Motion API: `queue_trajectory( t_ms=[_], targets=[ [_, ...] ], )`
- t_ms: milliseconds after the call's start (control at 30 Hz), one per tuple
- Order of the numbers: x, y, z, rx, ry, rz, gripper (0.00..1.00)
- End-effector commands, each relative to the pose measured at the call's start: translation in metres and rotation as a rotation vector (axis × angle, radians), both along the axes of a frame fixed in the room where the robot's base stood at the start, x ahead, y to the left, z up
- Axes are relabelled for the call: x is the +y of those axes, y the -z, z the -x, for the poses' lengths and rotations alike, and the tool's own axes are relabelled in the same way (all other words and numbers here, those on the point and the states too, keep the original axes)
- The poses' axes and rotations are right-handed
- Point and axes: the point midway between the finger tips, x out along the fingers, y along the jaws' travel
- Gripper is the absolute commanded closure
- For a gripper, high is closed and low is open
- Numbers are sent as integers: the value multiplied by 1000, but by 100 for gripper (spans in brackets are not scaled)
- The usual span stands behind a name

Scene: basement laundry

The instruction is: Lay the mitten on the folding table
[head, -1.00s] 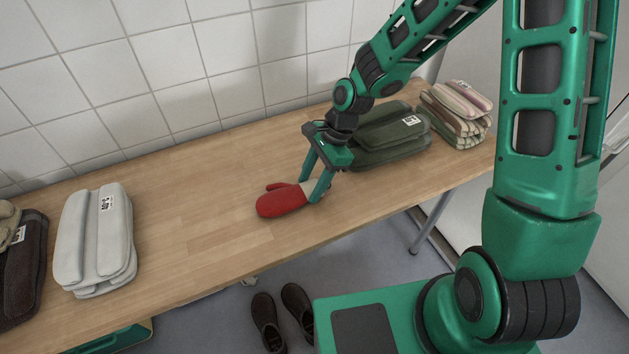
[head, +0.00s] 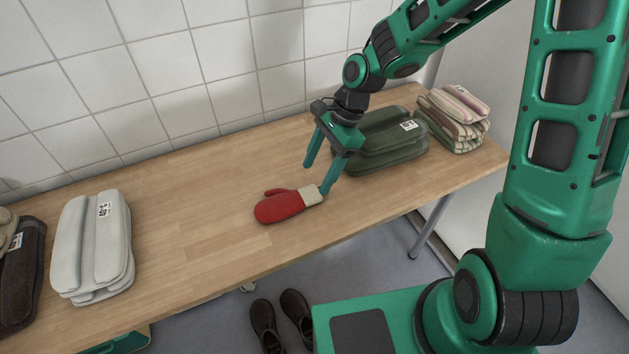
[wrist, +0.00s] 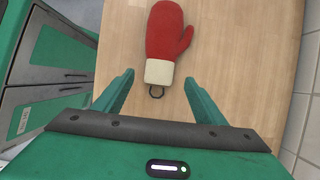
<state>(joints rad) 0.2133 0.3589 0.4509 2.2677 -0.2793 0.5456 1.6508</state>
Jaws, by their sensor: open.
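The red mitten (head: 279,206) with a cream cuff lies flat on the wooden folding table (head: 205,213), near its front edge. My gripper (head: 317,180) is open and empty, just above the table at the cuff end of the mitten. In the wrist view the mitten (wrist: 166,33) lies ahead of the spread fingers (wrist: 158,85), its cuff and a small dark loop toward them. No finger is closed on it.
Folded dark green cloths (head: 385,145) lie close to the right of my gripper, with striped folded cloths (head: 455,118) beyond. A folded white stack (head: 92,245) and a dark brown stack (head: 20,275) lie at left. Dark shoes (head: 282,318) stand on the floor. The table's middle is clear.

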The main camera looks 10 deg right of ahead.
Motion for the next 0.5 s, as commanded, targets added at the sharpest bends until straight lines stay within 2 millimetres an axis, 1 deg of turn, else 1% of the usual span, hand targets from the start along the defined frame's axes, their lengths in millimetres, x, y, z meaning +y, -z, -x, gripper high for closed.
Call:
queue_trajectory(
  t_ms=[33, 200, 333, 500],
  targets=[
    [-4, -10, -3, -5, 3, 0, 35],
    [-14, -36, -5, -3, 2, 0, 35],
    [-19, -47, -6, -1, 1, 0, 35],
    [-21, -52, -6, 0, 0, -1, 35]
  ],
)
